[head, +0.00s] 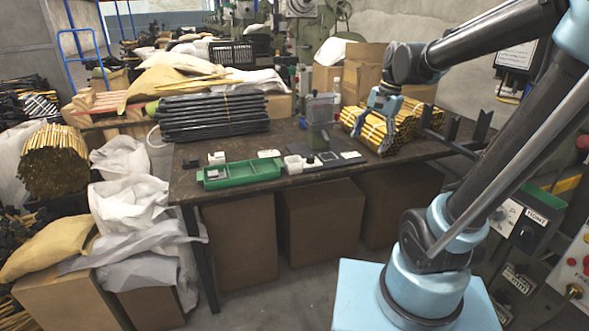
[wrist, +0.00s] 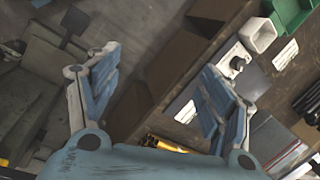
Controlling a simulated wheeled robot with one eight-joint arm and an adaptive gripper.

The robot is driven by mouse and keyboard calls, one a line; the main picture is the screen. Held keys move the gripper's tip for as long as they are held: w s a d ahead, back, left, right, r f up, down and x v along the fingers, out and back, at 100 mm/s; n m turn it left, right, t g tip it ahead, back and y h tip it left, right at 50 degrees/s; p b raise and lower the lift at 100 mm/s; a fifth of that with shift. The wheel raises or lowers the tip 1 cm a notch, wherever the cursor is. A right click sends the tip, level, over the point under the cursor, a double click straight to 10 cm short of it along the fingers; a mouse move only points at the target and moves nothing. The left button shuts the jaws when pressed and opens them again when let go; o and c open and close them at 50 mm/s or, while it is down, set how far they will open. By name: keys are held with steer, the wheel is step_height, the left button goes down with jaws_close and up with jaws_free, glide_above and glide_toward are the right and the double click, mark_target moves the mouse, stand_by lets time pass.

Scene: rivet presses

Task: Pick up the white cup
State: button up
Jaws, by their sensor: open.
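The white cup (head: 293,163) stands on the dark workbench just right of the green tray, in the head view. In the wrist view the white cup (wrist: 258,34) is at the upper right, beside the green tray's corner, with its square-looking opening showing. My gripper (head: 374,126) is open above the right part of the bench, in front of the yellow bundles and to the right of the cup, apart from it. In the wrist view the two blue fingers of my gripper (wrist: 162,65) are spread wide with nothing between them.
The green tray (head: 243,173) lies at the bench's front edge. A white fitting (wrist: 232,60) sits close beside the cup. A grey upright device (head: 320,115) stands behind the cup. Yellow rod bundles (head: 405,122) lie at right, black rods (head: 213,117) at left. Brown boxes (head: 320,215) stand under the bench.

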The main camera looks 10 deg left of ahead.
steer(key=w+a+r+m+g, duration=0.1)
steer(key=w+a+r+m, duration=0.15)
steer(key=w+a, duration=0.6)
steer(key=m+g+y, duration=0.1)
steer(key=m+g, duration=0.1)
steer(key=m, duration=0.1)
glide_above(294, 160)
steer(key=s+d, duration=0.2)
steer(key=d, duration=0.1)
steer(key=f, duration=1.2)
steer(key=shift+w+a+f, duration=0.25)
steer(key=shift+f, duration=0.1)
steer(key=shift+a+x, duration=0.2)
steer(key=shift+x, duration=2.4)
steer(key=shift+r, duration=0.15)
steer(key=shift+c, duration=0.3)
steer(key=c, duration=1)
